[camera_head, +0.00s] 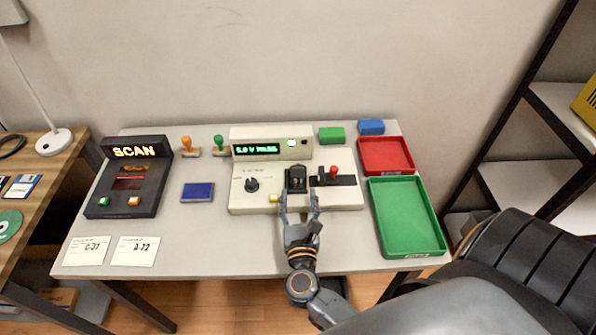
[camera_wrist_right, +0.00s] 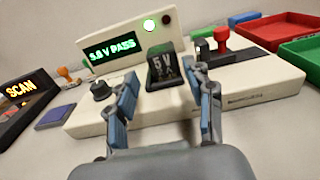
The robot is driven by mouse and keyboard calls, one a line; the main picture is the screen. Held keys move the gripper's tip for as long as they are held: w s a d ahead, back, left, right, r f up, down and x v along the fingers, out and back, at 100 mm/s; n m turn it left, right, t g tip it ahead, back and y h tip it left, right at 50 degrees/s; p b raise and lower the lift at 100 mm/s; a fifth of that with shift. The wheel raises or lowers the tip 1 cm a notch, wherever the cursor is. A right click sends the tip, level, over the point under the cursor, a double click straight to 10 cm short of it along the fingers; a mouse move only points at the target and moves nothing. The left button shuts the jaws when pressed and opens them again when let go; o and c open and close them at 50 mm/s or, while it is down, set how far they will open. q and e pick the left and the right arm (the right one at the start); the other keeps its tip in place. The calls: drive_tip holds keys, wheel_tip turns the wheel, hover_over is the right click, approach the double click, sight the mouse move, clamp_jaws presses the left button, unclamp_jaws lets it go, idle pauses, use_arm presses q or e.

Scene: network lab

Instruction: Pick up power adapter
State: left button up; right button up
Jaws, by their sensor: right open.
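The black power adapter (camera_head: 297,178) stands on the front panel of the beige tester (camera_head: 332,199). In the right wrist view the adapter (camera_wrist_right: 162,70) carries a "5 V" marking. The tester's display (camera_head: 256,149) reads a 5 V PASS message in green, and a round green light is lit beside it. My right gripper (camera_head: 300,198) is open in front of the adapter. In the right wrist view its two fingers (camera_wrist_right: 168,92) stand to the left and right of the adapter, with the adapter beyond and between them. My left gripper is not in view.
A red-handled lever (camera_head: 333,174) sits just right of the adapter, and a black knob (camera_head: 252,185) to its left. A red tray (camera_head: 386,141) and a green tray (camera_head: 441,238) lie at the right. The SCAN device (camera_head: 131,152) is at the left. The front table strip is mostly clear.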

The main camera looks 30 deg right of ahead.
sight(299, 180)
drive_tip(key=x, duration=0.3)
drive_tip(key=shift+w+d+f, duration=0.1)
drive_tip(key=shift+w+d, duration=0.15)
drive_tip(key=shift+w, duration=0.1)
drive_tip(key=shift+w+d+p, duration=0.1)
drive_tip(key=shift+w+p, duration=0.1)
drive_tip(key=shift+p, duration=0.15)
drive_tip(key=p+x, duration=0.1)
drive_tip(key=x, duration=0.3)
drive_tip(key=shift+w+d, duration=0.1)
drive_tip(key=shift+d, duration=0.05)
drive_tip(key=shift+w+d+p, duration=0.15)
drive_tip(key=shift+w+p, duration=0.1)
drive_tip(key=shift+p, duration=0.05)
drive_tip(key=shift+s, duration=0.1)
drive_tip(key=shift+c, duration=0.8)
drive_tip(key=c, duration=0.9)
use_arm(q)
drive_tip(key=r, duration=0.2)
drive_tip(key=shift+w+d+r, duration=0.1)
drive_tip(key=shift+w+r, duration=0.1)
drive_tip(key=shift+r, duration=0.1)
